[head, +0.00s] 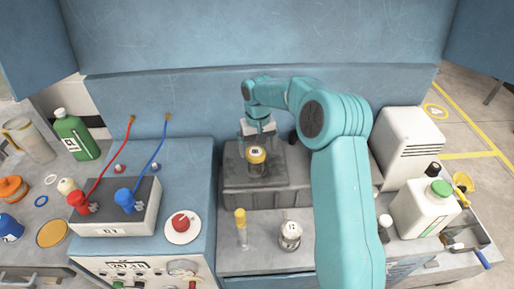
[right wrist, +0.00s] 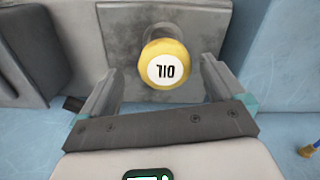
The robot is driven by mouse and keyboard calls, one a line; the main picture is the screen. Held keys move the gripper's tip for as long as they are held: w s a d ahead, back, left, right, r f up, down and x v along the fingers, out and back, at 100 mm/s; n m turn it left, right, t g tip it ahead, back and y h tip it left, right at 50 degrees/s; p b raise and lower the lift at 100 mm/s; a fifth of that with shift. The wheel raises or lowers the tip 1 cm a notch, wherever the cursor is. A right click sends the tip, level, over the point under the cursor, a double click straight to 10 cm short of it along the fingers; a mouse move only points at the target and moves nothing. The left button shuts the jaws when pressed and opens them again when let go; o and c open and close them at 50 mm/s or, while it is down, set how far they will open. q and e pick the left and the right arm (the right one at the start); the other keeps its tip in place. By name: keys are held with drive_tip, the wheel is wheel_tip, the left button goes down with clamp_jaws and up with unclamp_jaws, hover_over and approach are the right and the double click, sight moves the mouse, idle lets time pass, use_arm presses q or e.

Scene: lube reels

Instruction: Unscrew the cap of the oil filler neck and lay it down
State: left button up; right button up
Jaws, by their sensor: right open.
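The yellow cap (head: 257,154) with a round white label sits on the grey oil filler neck (head: 257,170), which rises from a dark grey block. In the right wrist view the cap (right wrist: 184,52) reads "OIL" upside down, and the neck (right wrist: 160,29) shows just behind it. My right gripper (head: 262,140) is just above and behind the cap. Its two fingers (right wrist: 160,76) are spread on either side of the cap with a gap at each side, so it is open and empty. My left gripper is not in view.
The dark grey block (head: 290,197) stands against the blue back wall. A yellow-topped tube (head: 240,218) and a small white-labelled pot (head: 290,236) stand in front of it. A red knob (head: 180,222) is to the left; a white jug (head: 422,212) is to the right.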

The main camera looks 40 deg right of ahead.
drive_tip(key=shift+w+a+f, duration=0.3)
drive_tip(key=shift+w+f, duration=0.15)
drive_tip(key=shift+f, duration=0.5)
drive_tip(key=shift+s+d, duration=0.25)
drive_tip(key=shift+s, duration=0.1)
drive_tip(key=shift+w+a, duration=0.2)
drive_tip(key=c, duration=1.1)
drive_tip(key=shift+d+n, duration=0.1)
drive_tip(key=shift+n, duration=0.2)
drive_tip(key=n+p, duration=0.1)
drive_tip(key=n, duration=0.2)
drive_tip(key=shift+n, duration=0.8)
